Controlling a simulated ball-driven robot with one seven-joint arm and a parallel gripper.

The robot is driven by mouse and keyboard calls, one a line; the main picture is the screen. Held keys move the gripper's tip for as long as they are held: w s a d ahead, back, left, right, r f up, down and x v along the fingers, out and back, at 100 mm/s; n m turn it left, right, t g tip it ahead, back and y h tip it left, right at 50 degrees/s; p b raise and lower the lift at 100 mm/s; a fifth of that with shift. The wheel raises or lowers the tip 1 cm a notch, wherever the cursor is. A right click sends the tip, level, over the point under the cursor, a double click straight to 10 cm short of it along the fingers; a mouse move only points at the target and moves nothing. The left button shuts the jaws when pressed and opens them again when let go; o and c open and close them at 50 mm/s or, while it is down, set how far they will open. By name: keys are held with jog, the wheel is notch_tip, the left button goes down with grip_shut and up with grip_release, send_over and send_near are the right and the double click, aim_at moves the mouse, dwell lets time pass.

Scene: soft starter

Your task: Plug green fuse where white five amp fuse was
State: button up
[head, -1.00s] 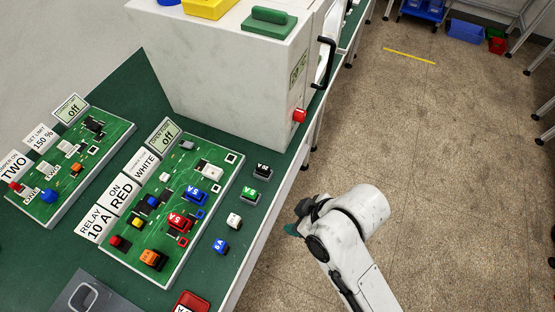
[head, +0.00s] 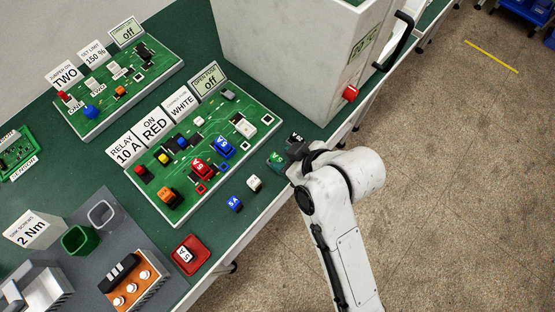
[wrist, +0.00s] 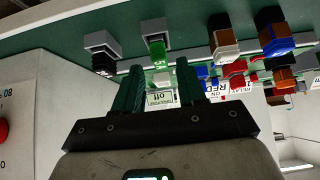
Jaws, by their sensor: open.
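The green fuse (head: 275,158) stands near the table's front edge, right of the large circuit board (head: 190,208). In the wrist view the green fuse (wrist: 157,52) lies just beyond and between my fingertips. My gripper (head: 291,153) is open and empty beside it; in the wrist view both dark green fingers (wrist: 160,78) are apart. I cannot tell whether they touch the fuse. A white fuse (head: 254,183) stands loose on the table, its marking unreadable. On the board a red outlined square (head: 201,189) and a blue outlined square (head: 213,165) look empty.
A black fuse (head: 295,138) is close behind my gripper, and a blue fuse (head: 235,204) stands nearer the front. The board carries a red fuse (head: 202,167) and a blue fuse (head: 224,147). A white cabinet (head: 290,60) with a red button (head: 350,94) rises behind.

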aim_at(278, 159)
jog(key=shift+x, duration=1.55)
grip_shut()
jog(key=shift+r, duration=0.25)
jog(key=shift+r+p, duration=0.35)
jog(key=shift+p, duration=0.15)
jog(key=shift+r+p, duration=1.4)
jog(key=shift+p, duration=0.2)
